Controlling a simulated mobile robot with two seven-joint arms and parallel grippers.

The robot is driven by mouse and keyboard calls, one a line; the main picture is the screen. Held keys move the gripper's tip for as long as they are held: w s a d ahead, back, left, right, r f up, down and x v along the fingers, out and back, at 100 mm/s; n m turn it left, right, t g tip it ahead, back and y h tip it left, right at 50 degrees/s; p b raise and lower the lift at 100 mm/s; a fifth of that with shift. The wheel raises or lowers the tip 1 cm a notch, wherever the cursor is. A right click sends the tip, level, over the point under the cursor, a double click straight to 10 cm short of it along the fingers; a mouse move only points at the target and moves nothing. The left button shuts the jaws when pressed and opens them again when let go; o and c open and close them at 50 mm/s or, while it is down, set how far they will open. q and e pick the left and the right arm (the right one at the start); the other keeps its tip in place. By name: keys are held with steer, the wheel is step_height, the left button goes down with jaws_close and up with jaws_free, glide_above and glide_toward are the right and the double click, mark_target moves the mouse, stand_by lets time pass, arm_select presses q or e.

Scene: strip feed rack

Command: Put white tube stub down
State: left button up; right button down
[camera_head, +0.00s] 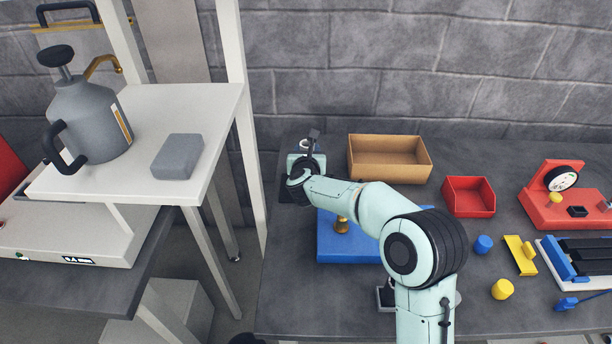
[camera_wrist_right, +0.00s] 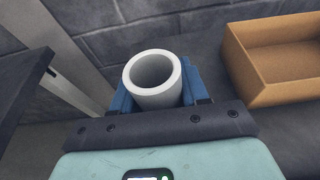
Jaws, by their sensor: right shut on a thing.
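The white tube stub (camera_wrist_right: 153,84) shows in the right wrist view, its open round end facing the camera. My right gripper (camera_wrist_right: 157,98) is shut on it, with a blue finger on each side. In the head view my right arm reaches across the bench, and the right gripper (camera_head: 308,146) is near the bench's far left corner, left of the cardboard box. There the tube is small and mostly hidden by the gripper and wrist. What lies directly under the tube cannot be seen. My left gripper is not in view.
A cardboard box (camera_head: 389,171) stands right of the gripper, also in the wrist view (camera_wrist_right: 262,77). A blue block (camera_head: 336,245) with a brass knob is partly behind my arm. A red bin (camera_head: 468,197) stands farther right. A white shelf (camera_head: 215,102) is at left.

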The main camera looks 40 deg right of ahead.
step_height(320, 180, down, 7)
steer(key=shift+r+b, duration=0.2)
steer(key=shift+b, duration=0.5)
steer(key=shift+f, duration=0.25)
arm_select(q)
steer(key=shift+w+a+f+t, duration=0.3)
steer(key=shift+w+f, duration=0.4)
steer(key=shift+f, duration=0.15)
arm_select(e)
steer(key=shift+f, duration=0.1)
steer(key=c, duration=0.6)
jaws_free()
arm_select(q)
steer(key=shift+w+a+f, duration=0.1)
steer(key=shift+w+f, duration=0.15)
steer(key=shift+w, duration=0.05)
arm_select(e)
steer(key=shift+o, duration=0.2)
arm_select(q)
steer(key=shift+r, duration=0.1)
